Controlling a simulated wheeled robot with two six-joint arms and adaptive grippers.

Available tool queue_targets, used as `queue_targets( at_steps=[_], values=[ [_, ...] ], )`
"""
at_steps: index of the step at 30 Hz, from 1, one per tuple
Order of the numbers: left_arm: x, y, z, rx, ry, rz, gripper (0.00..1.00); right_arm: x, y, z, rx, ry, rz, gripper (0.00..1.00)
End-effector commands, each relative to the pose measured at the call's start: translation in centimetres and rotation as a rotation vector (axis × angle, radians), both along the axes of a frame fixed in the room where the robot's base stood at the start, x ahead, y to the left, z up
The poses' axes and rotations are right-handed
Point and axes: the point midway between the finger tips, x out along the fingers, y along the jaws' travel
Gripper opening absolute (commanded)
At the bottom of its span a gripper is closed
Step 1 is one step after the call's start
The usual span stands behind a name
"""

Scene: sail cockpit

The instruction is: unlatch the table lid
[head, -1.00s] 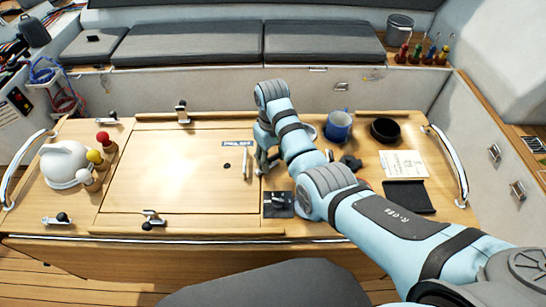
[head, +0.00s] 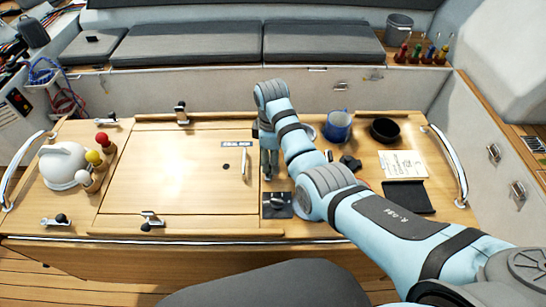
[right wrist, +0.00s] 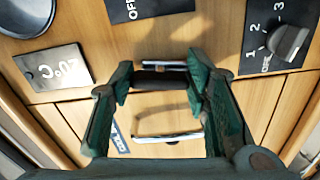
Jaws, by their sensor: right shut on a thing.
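The table lid (head: 165,180) is a square wooden panel lying flat and shut in the table, with a slim handle (head: 246,165) near its right edge; the handle also shows in the wrist view (right wrist: 166,138). My right gripper (head: 268,172) is down at the lid's right edge, just right of the handle. In the right wrist view my right gripper (right wrist: 160,82) is shut on a dark, bar-like latch knob (right wrist: 160,79), with a metal piece behind it. Latches with black knobs stand at the lid's back edge (head: 182,113) and front edge (head: 151,219). My left gripper is out of view.
A black switch plate (head: 277,205) lies just in front of my right gripper. A blue mug (head: 338,125), a dark bowl (head: 384,130) and papers (head: 403,164) are to the right. A white kettle (head: 62,164) and colour-topped shakers (head: 94,157) stand left of the lid.

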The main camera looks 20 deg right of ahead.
Motion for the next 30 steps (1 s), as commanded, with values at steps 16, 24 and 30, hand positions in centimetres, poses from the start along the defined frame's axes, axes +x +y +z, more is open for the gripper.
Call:
queue_targets(
  at_steps=[16,24,30],
  values=[
    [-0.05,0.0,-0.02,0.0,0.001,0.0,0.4,-0.2,0.29,-0.2,0.006,0.006,0.173,0.15],
    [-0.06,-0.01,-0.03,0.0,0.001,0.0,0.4,-0.24,0.29,-0.23,0.006,0.006,0.174,0.15],
    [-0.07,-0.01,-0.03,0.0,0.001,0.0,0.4,-0.22,0.2,-0.2,0.005,0.006,0.172,0.63]
  ],
)
